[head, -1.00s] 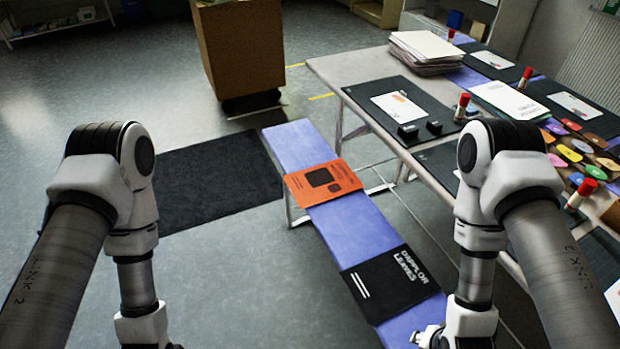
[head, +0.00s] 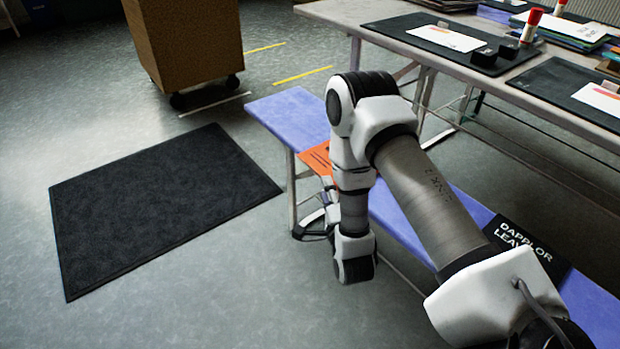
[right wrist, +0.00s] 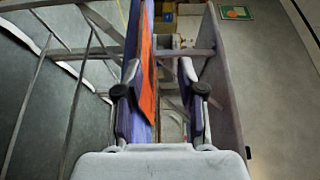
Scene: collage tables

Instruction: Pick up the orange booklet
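The orange booklet (head: 317,160) lies across the blue bench, partly hidden behind my right arm in the head view. In the right wrist view the orange booklet (right wrist: 147,80) shows as a narrow, steeply slanted strip between the fingers, nearer the left one. My right gripper (head: 318,213) is at the bench's near-left edge beside the booklet. In the right wrist view my right gripper (right wrist: 160,95) has its fingers apart, with a clear gap on the booklet's right side. My left gripper is out of view.
The blue bench (head: 290,112) also carries a black booklet (head: 527,245) at right. A table (head: 345,18) with dark mats, papers and red-capped glue sticks stands behind. A black floor mat (head: 160,205) lies left, and a brown wheeled cabinet (head: 187,45) stands at the back.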

